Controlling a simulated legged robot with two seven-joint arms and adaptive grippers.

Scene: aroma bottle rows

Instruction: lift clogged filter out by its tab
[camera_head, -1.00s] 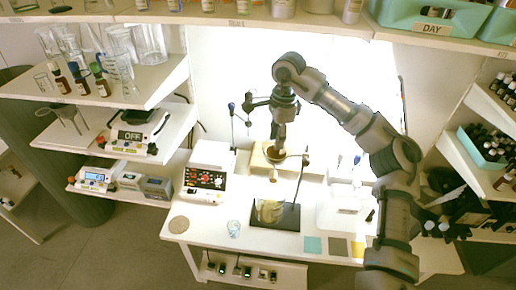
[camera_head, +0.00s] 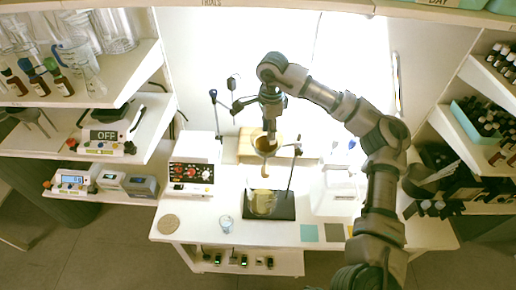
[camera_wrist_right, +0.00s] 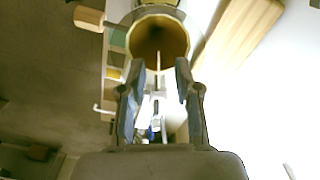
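The clogged filter (camera_wrist_right: 158,36) shows as a brown-stained, tan-rimmed cone inside the funnel, at the top of the right wrist view. In the head view the funnel (camera_head: 266,147) hangs on a stand above a glass beaker (camera_head: 263,204) of yellowish content. A thin pale strip, likely the tab (camera_wrist_right: 158,66), reaches from the filter toward my right gripper (camera_wrist_right: 158,88). The gripper's two fingers are apart, with the strip between them and no clear contact. In the head view my right gripper (camera_head: 269,122) points down just above the funnel. My left gripper is not in view.
The stand's rod (camera_head: 296,164) rises on a black base (camera_head: 284,207) beside the beaker. A control box with red knobs (camera_head: 192,172) stands left of it. A wooden block (camera_head: 246,148) lies behind the funnel. A small glass (camera_head: 225,224) stands at front left.

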